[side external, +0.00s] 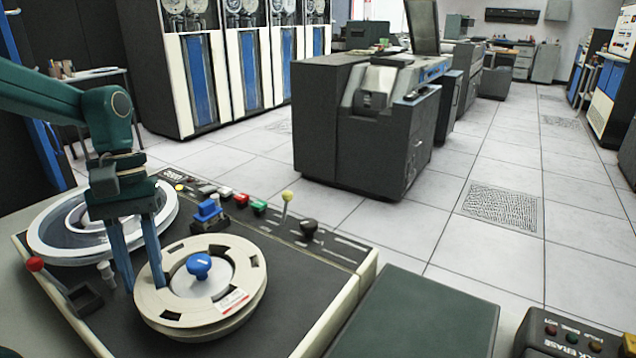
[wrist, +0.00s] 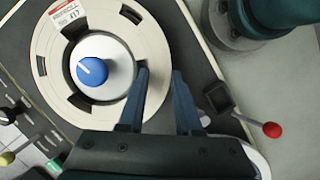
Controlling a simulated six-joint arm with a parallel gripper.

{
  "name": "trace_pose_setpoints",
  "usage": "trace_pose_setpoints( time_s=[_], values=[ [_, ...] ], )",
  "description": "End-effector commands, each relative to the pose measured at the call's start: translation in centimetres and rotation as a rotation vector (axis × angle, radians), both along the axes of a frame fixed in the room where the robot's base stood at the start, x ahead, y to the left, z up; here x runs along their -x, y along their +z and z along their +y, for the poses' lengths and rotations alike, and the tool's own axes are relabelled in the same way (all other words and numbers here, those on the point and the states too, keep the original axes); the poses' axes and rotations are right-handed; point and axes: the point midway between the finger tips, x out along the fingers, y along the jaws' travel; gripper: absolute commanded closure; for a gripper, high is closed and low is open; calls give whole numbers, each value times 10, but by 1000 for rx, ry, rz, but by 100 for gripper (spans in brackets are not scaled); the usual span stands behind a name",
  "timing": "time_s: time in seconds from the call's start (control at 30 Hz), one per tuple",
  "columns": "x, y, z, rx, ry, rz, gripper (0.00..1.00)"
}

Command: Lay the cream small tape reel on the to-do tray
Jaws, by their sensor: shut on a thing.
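The cream small tape reel (side external: 240,310) is on the left, over the dark deck, with a red-and-white label, dark slots and a blue knob (side external: 199,265) at its middle. In the wrist view the reel (wrist: 60,85) fills the upper left. I cannot tell whether the reel touches the deck. No tray is clearly identifiable as the to-do tray.
A larger pale reel (side external: 50,236) lies behind my gripper. A red-ball lever (side external: 35,264) stands at the deck's left, and coloured buttons (side external: 242,200) and levers line its back. A dark green flat surface (side external: 420,310) lies right of the deck, beside a bulk-erase box (side external: 567,335).

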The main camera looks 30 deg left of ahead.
Motion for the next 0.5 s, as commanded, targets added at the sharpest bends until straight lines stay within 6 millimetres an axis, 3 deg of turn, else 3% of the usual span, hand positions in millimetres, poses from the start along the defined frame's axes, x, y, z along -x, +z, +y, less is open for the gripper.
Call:
trace_pose_setpoints(
  time_s=[0.5],
  values=[
    [-1, 30, 0, -1, 1, -3, 100]
  ],
)
